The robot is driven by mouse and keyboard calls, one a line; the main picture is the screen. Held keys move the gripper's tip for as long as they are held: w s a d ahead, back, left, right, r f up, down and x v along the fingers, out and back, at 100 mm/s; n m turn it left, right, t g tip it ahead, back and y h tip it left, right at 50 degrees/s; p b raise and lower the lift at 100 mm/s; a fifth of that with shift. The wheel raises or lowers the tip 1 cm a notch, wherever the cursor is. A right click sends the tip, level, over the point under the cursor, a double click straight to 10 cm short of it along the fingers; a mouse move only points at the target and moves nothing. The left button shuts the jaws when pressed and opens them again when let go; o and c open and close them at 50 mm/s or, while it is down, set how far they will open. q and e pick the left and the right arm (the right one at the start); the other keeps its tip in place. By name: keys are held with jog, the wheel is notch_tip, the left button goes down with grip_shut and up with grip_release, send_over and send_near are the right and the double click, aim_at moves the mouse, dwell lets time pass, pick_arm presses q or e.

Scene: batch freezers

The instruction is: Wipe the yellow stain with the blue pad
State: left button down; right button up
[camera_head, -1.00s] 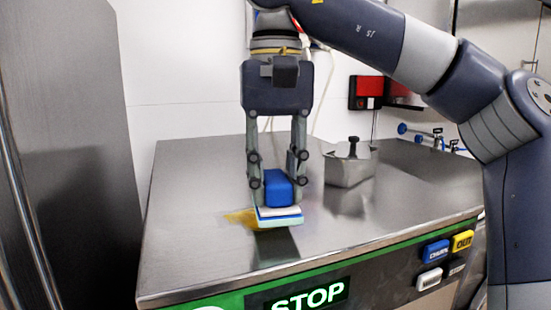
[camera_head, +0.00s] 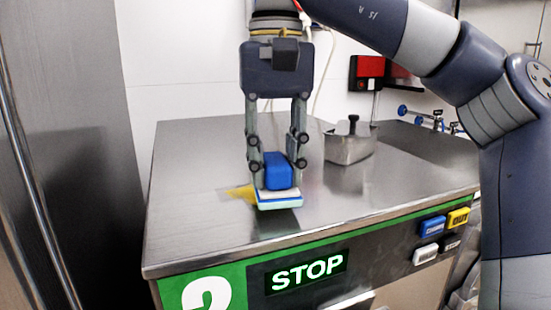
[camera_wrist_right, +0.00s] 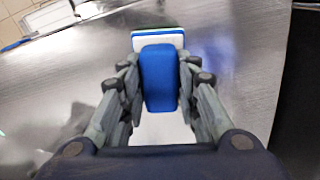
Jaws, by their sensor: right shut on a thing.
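My right gripper (camera_head: 277,178) points down over the steel top and is shut on the blue block handle of the blue pad (camera_head: 279,171). The pad has a white layer and a pale blue-green underside, which sits at or just above the steel surface; I cannot tell if it touches. The right wrist view also shows the blue pad (camera_wrist_right: 159,75) between the fingers. The yellow stain (camera_head: 240,192) shows to the left of the pad, and its right part is hidden behind the pad and gripper. My left gripper is not in view.
A steel container with a black knob (camera_head: 348,146) stands to the right on the steel top (camera_head: 200,220). A dark steel panel (camera_head: 75,120) rises at the left. The front edge carries a STOP display (camera_head: 307,272) and several buttons (camera_head: 433,227). Room is free left of the stain.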

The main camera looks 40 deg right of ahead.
jog(key=shift+w+d+f, duration=0.1)
jog(key=shift+f, duration=0.25)
jog(key=shift+f, duration=0.15)
jog(key=shift+f+b, duration=0.35)
jog(key=shift+b, duration=0.05)
jog(key=shift+r, duration=0.1)
